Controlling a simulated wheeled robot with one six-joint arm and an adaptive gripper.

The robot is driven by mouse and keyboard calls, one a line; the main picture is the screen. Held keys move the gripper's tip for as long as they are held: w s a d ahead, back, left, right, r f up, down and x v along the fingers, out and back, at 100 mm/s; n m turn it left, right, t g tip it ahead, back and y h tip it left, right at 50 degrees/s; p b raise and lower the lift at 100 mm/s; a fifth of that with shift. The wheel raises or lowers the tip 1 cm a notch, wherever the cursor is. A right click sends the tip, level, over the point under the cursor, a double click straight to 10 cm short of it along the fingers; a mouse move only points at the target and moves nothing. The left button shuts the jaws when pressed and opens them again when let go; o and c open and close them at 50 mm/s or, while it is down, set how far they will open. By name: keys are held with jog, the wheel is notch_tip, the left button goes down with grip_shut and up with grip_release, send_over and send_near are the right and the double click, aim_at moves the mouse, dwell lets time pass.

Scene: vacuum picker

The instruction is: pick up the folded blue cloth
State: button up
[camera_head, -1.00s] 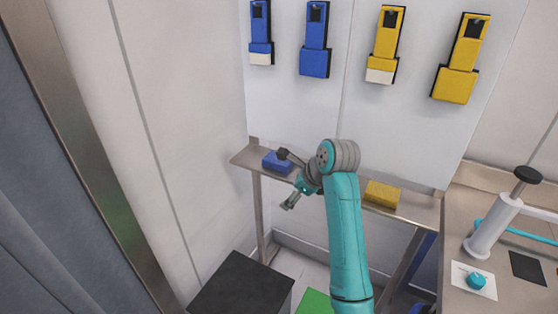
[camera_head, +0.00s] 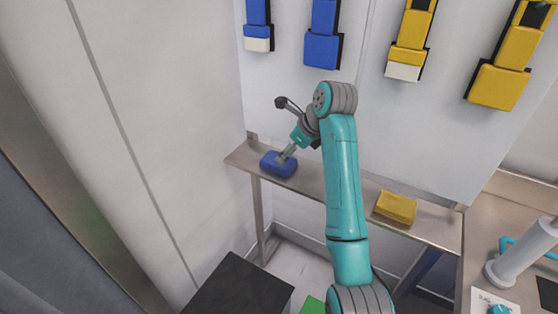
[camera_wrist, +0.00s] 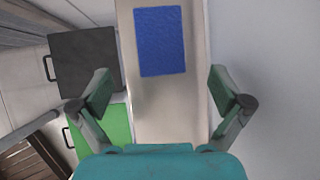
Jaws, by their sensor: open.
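The folded blue cloth (camera_head: 278,164) lies on the left part of a narrow metal shelf (camera_head: 325,192). In the wrist view the cloth (camera_wrist: 160,41) is a blue rectangle ahead of the jaws, lying flat on the shelf. My gripper (camera_head: 283,157) is at the cloth's upper edge in the head view, pointing down and left. In the wrist view my gripper (camera_wrist: 162,92) is open, its fingers wide apart with nothing between them. The cloth lies beyond the fingertips; whether they touch the shelf I cannot tell.
A folded yellow cloth (camera_head: 395,207) lies farther right on the shelf. The wall behind rises close to the shelf, with blue and yellow holders (camera_head: 498,86) above. A black box (camera_head: 238,288) and a green one (camera_wrist: 101,132) stand below the shelf.

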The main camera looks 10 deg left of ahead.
aim_at(267, 162)
jog(key=shift+x, duration=3.95)
jog(key=shift+r, duration=0.1)
jog(key=shift+c, duration=0.3)
jog(key=c, duration=1.1)
